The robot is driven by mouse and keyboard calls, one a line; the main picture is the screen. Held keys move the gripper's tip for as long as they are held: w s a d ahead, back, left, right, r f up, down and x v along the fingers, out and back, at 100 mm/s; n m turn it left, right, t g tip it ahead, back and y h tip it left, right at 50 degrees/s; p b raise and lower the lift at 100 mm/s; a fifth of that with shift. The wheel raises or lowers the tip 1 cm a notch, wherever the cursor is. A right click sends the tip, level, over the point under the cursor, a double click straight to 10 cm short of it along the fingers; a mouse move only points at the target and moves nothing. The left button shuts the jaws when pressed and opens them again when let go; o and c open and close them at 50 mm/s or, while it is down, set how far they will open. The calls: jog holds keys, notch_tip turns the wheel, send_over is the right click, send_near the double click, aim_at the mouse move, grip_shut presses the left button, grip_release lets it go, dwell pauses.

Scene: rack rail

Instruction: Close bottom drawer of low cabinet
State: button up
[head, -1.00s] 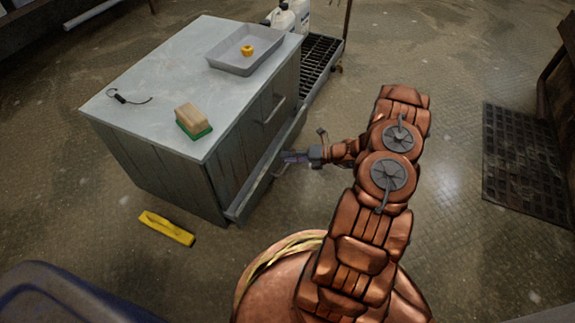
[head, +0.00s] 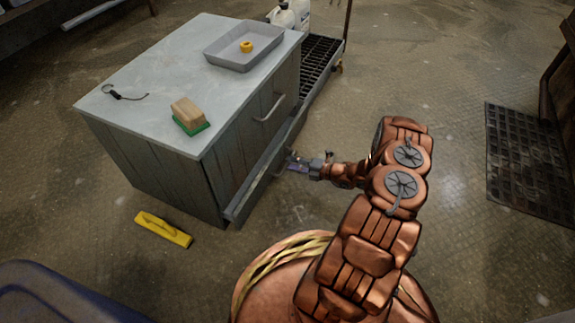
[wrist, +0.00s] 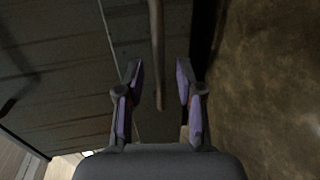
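The low cabinet (head: 165,165) is grey with a pale top. Its bottom drawer (head: 262,178) stands out a little from the cabinet's right-hand face. My gripper (head: 293,161) is at drawer height, just to the right of the drawer front, its fingers pointing towards it. In the wrist view my gripper (wrist: 157,80) is open, with its two fingers apart. A thin bar (wrist: 157,55) shows between the fingers, and they are not shut on it. I cannot tell whether it touches a finger. A door handle (head: 270,108) is higher on the same face.
A yellow object (head: 163,230) lies on the floor. A black grate (head: 530,160) is at the right, with clear floor between.

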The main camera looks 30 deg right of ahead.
jog(key=shift+b+x, duration=0.4)
jog(key=shift+x, duration=0.95)
grip_shut()
